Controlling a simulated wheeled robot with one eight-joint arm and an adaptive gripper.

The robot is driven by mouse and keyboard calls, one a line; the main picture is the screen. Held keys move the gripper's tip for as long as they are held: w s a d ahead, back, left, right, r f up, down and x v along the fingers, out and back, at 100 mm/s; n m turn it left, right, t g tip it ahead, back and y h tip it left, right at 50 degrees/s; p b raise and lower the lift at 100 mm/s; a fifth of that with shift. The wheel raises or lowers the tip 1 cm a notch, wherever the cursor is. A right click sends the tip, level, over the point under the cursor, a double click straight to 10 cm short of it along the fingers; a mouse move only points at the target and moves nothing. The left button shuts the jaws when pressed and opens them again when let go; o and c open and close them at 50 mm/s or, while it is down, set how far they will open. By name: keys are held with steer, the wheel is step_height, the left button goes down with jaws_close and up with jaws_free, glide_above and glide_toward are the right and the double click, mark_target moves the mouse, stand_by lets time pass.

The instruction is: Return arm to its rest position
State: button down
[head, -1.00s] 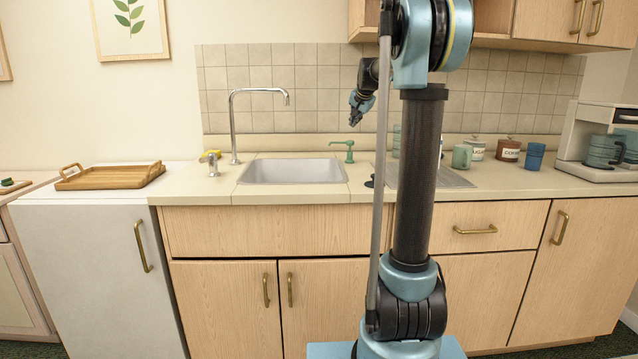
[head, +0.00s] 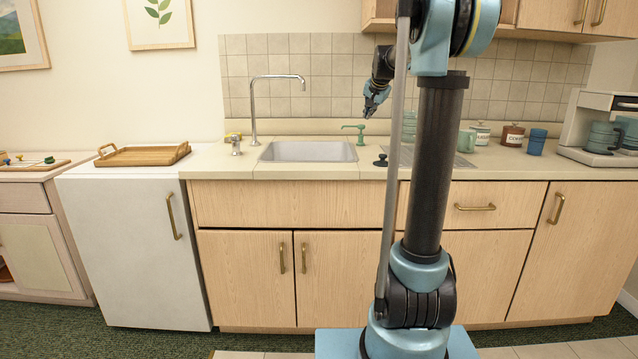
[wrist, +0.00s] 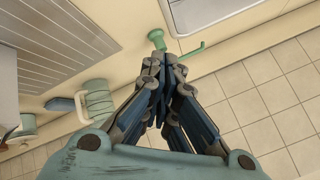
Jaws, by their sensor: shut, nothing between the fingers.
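My gripper (head: 371,104) hangs above the counter (head: 290,172), in front of the tiled backsplash and to the right of the sink (head: 308,151). Its fingers are shut and hold nothing. In the wrist view my gripper (wrist: 160,62) points down, with its fingertips close together in the picture near the base of a green soap dispenser (wrist: 157,38). Whether they touch it cannot be told from that view. My arm stands upright in the head view and hides part of the counter and drainer.
A wooden tray (head: 143,155) lies on the white cabinet at left. A chrome faucet (head: 254,110) rises behind the sink. Canisters (head: 513,135), a blue cup (head: 537,142) and a coffee machine (head: 600,128) stand at right. Wall cupboards (head: 580,20) hang above.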

steer(key=s+f+n+g, duration=0.2)
steer(key=s+f, duration=0.8)
steer(key=s, duration=0.7)
steer(key=s+f+n+g, duration=0.2)
steer(key=s+f, duration=0.9)
steer(key=s, duration=0.7)
steer(key=s+f+n+g+h, duration=0.1)
steer(key=s+f+n+g, duration=0.1)
steer(key=s+f, duration=0.9)
steer(key=s+n, duration=0.1)
steer(key=s, duration=0.6)
steer(key=shift+s+a+n+g, duration=0.2)
steer(key=shift+a+n+g, duration=0.1)
steer(key=shift+a, duration=0.05)
steer(key=shift+w+f, duration=0.1)
steer(key=shift+w, duration=0.4)
steer(key=shift+s+a, duration=0.1)
